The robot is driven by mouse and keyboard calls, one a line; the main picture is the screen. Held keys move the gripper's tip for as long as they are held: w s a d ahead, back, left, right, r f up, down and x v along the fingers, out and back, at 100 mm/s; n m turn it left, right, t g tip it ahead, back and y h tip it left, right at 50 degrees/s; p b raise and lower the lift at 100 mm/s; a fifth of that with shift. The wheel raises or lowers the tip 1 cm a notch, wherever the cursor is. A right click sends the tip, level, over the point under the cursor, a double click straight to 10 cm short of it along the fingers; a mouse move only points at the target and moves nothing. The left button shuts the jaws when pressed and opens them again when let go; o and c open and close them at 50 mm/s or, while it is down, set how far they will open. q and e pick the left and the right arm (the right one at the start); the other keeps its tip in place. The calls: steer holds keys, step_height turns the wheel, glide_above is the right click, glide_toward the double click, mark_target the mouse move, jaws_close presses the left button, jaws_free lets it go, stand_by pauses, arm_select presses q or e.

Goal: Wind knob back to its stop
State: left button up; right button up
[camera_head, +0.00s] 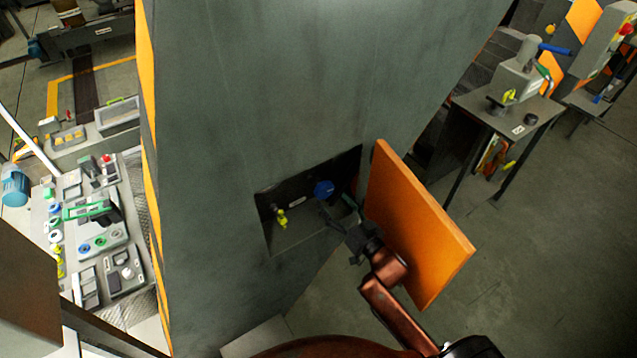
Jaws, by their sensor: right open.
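A blue knob (324,189) sits inside a dark recess (268,232) in a large grey column. It is small in the view, so its turned position cannot be read. A yellow-green handle or tag (282,218) is to its left in the same recess. My right gripper (336,210) reaches into the right side of the recess, just below and right of the blue knob. Its jaws are open and hold nothing that I can see. Whether a finger touches the knob I cannot tell. My left gripper is not in view.
An orange door (415,220) stands open on the recess's right, close beside my right arm. The grey column (290,80) fills the middle. A cluttered workbench (135,215) is at left, and a table (485,110) with a device is at upper right. Floor is clear at right.

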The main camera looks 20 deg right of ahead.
mark_target(326, 193)
steer(key=w, duration=0.4)
steer(key=w+a, duration=0.1)
steer(key=w, duration=0.1)
steer(key=shift+w, duration=0.35)
steer(key=shift+c, duration=0.2)
steer(key=c, duration=1.1)
